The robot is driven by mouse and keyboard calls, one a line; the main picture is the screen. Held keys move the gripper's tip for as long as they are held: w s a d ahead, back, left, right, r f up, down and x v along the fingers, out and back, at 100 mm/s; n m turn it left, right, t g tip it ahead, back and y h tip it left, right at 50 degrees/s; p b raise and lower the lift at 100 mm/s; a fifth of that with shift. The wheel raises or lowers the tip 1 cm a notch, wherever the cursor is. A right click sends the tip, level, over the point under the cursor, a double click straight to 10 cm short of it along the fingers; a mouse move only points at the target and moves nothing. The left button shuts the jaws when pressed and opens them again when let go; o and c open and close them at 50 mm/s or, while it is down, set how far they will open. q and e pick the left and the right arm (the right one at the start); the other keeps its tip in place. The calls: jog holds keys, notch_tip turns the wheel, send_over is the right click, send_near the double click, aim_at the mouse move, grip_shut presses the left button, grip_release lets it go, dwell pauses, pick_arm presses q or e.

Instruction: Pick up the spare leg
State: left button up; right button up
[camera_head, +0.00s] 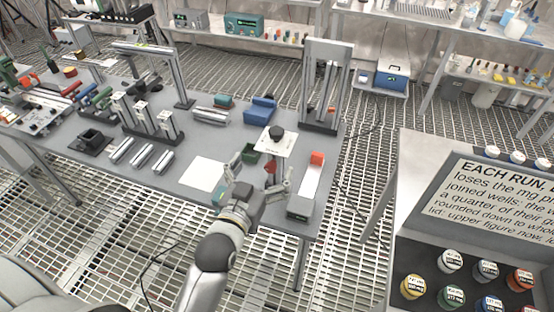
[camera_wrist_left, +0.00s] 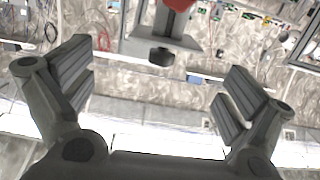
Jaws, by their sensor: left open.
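My left gripper (camera_head: 260,182) is over the near right part of the grey table. Its two fingers are spread, with nothing between the pads, in the left wrist view (camera_wrist_left: 160,88). Just beyond it stands an upright post with a pale square plate (camera_head: 268,145) and a black knob (camera_head: 277,132) on top; this may be the spare leg. A red piece (camera_head: 271,167) shows lower on it. The wrist view shows the plate (camera_wrist_left: 150,47) and dark knob (camera_wrist_left: 161,57) upside down, apart from the fingers. My right gripper is out of view.

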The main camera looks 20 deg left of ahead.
aim_at(274, 139)
pick_arm(q)
jog(key=shift+t, duration=0.4)
jog(key=w+r, duration=0.2)
jog(key=w, duration=0.1)
jog(key=w+p, duration=0.1)
jog(key=shift+w+a+r, duration=0.2)
jog(key=shift+w+r, duration=0.2)
jog(key=w, duration=0.1)
jog(key=w+f+p, duration=0.1)
jog(key=w, duration=0.3)
jog(key=shift+w+f+p, duration=0.25)
jog(key=shift+p, duration=0.1)
jog(key=shift+w, duration=0.3)
jog(key=shift+d, duration=0.1)
jog(key=c, duration=0.7)
jog(key=shift+s, duration=0.1)
jog(key=c, duration=0.9)
jog(key=shift+c, duration=1.1)
